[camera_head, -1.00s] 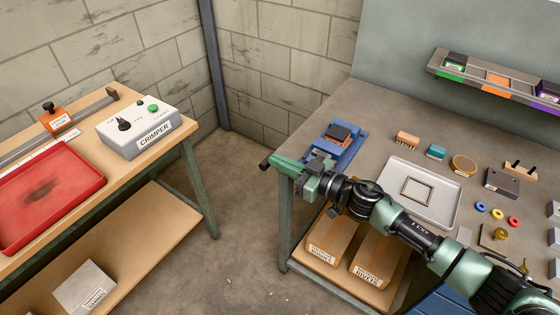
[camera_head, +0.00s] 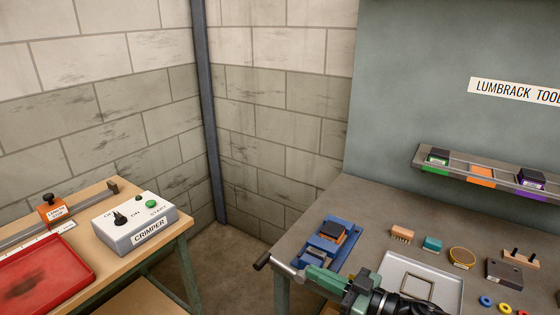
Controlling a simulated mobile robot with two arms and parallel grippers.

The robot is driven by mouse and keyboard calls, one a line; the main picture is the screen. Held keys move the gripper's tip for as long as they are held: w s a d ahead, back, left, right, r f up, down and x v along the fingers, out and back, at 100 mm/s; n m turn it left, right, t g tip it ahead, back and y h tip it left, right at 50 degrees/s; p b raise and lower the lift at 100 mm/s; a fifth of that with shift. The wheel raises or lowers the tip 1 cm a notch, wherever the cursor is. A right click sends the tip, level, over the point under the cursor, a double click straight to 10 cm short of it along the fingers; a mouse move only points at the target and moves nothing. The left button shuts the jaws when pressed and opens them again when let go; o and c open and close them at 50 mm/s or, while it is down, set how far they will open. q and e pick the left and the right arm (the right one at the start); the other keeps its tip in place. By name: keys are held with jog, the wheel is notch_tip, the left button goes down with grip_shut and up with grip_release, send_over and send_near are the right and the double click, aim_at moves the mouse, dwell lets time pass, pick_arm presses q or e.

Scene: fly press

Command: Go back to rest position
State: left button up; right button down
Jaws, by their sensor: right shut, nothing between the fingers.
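My right gripper (camera_head: 312,274) is low in the middle of the head view, at the near left corner of the right-hand workbench. Its green fingers point left and are shut with nothing held. A metal rod with a dark handle (camera_head: 262,262) sticks out at the bench corner, just left of the fingertips. I cannot tell whether the fingers touch the rod. My right arm comes in from the bottom right, and most of it is below the frame. My left gripper is not in view.
The workbench (camera_head: 375,205) holds a blue fixture (camera_head: 331,240), a pale tray (camera_head: 393,268) and several small parts. A rack (camera_head: 456,172) hangs behind. On the left, another bench carries the crimper box (camera_head: 135,222) and a red tray (camera_head: 75,258). Floor shows between the benches.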

jog(key=s+d+f+m+h, duration=0.7)
jog(key=s+f+m+h, duration=0.2)
jog(key=s+f+h, duration=0.3)
jog(key=s+d+f+g+h, duration=0.15)
jog(key=s+g, duration=0.25)
jog(key=s, duration=0.4)
jog(key=s+d+f+g, duration=0.1)
jog(key=s+f+g, duration=0.15)
jog(key=s, duration=0.65)
notch_tip(320, 180, down, 26)
jog(key=s+g, duration=0.1)
jog(key=g, duration=0.1)
jog(key=s+d+f+n+g, duration=0.1)
jog(key=s+d+f, duration=0.2)
jog(key=s+f, duration=1.3)
jog(key=shift+s, duration=0.55)
